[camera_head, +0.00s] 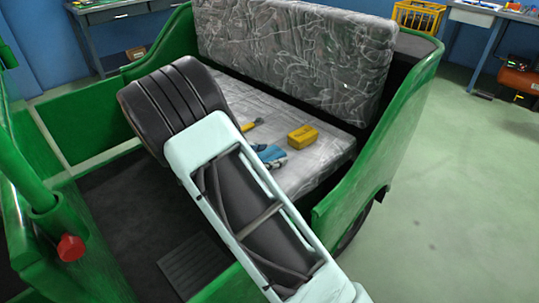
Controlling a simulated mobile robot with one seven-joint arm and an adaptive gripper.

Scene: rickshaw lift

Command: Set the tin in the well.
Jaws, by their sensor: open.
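A small yellow box-like object (302,136) rests on the grey seat cushion (318,165) of the green rickshaw; it may be the tin, but I cannot tell for certain. The dark footwell floor (110,210) lies in front of the seat, with a ribbed plate (195,266) in it. It may be the well. My pale arm link and dark joint cross the middle of the view and cover part of the seat and floor. My gripper does not show clearly anywhere; the arm may hide it.
A blue item (270,154) and a small yellow-handled item (252,125) lie on the seat near the yellow object. The seat's backrest (300,50) and green side panel (385,140) bound it. A red knob (70,247) sits at lower left. Open floor (460,190) lies right.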

